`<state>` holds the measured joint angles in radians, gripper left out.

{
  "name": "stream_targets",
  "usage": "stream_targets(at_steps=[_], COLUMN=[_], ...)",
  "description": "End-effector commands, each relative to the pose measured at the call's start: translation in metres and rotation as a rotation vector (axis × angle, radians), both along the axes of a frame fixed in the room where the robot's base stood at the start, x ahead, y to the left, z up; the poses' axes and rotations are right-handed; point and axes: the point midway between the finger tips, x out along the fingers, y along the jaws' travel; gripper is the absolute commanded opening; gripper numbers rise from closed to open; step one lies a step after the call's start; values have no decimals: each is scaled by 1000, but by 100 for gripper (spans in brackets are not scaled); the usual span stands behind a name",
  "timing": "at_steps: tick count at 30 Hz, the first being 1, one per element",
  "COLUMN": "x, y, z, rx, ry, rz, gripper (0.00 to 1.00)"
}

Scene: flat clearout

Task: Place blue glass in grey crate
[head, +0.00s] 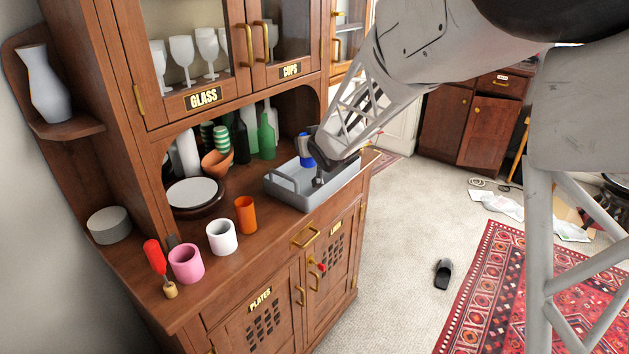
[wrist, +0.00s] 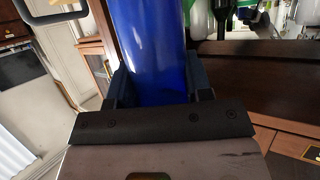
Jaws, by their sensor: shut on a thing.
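The blue glass (head: 305,151) is upright or nearly so in my gripper (head: 317,160), over the grey crate (head: 295,197) on the cabinet counter. In the wrist view the blue glass (wrist: 150,45) fills the space between the two dark fingers of my gripper (wrist: 160,85), which are shut on it. The crate is an open grey tray with a raised handle at its left end. My gripper and arm hide part of its inside, and I cannot tell whether the glass touches the crate floor.
Left of the crate stand an orange cup (head: 246,214), a white cup (head: 222,237) and a pink cup (head: 186,263). Green bottles (head: 266,138) and an orange bowl (head: 217,162) stand behind. The cabinet's upper part (head: 225,94) overhangs the back of the counter.

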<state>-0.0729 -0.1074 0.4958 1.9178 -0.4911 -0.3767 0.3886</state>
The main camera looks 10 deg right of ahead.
Motion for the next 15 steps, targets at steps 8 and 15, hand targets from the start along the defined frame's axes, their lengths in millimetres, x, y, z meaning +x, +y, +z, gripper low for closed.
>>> stream_targets(at_steps=[8,15], x=[0,0], y=[0,0], z=[-17,-49], rx=[-1,0], ry=[2,1], rz=[1,0], gripper=[20,20])
